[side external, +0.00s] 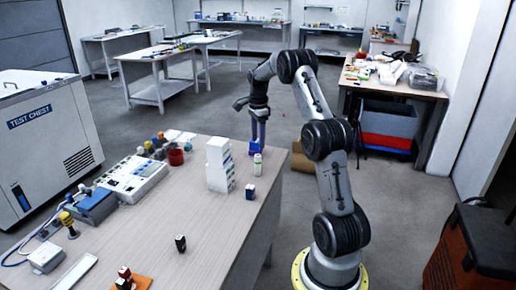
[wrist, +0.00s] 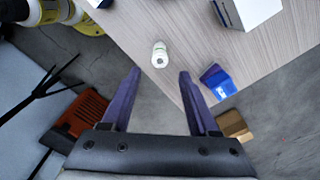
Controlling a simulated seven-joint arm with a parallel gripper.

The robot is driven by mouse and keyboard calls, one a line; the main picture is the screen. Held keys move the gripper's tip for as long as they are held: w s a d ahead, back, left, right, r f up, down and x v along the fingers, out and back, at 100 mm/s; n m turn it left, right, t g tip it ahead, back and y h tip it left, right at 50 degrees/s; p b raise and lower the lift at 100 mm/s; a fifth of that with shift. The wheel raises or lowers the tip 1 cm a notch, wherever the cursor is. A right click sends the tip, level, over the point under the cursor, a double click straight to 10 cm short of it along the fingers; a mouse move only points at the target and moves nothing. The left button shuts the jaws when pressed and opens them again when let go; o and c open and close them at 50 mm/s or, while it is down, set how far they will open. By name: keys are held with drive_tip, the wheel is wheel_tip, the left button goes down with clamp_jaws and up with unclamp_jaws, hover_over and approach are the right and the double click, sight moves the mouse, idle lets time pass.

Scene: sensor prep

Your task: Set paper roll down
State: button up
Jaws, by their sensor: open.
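My gripper (side external: 258,138) is over the far right edge of the wooden table (side external: 205,225), with its two purple fingers pointing down. In the wrist view my gripper (wrist: 160,72) is open, with nothing between its fingers. A small white cylinder (side external: 257,166) with a greenish side stands upright on the table near that edge; it looks like the paper roll, though I cannot be sure. In the wrist view the cylinder (wrist: 159,56) shows just beyond the fingertips, apart from both.
A blue block (wrist: 217,80) sits at the table edge, right of the cylinder. A tall white stack of boxes (side external: 218,165) and a small dark blue box (side external: 250,191) stand nearby. A white instrument panel (side external: 132,178) is further left. The table's front middle is mostly clear.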

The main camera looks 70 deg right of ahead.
drive_tip(key=a+r+n+t, duration=0.1)
drive_tip(key=a+r+n, duration=0.35)
drive_tip(key=a, duration=0.35)
drive_tip(key=a+r+n+h, duration=0.1)
drive_tip(key=a+r+n, duration=0.35)
drive_tip(key=a, duration=0.35)
drive_tip(key=a+r+n+t, duration=0.1)
drive_tip(key=a+r+n, duration=0.2)
drive_tip(key=a+r, duration=0.35)
drive_tip(key=s+a+f+n+t+y, duration=0.1)
drive_tip(key=s+a+f+n+t, duration=0.2)
drive_tip(key=s+a+n, duration=1.2)
drive_tip(key=a, duration=0.4)
drive_tip(key=shift+s+t, duration=0.3)
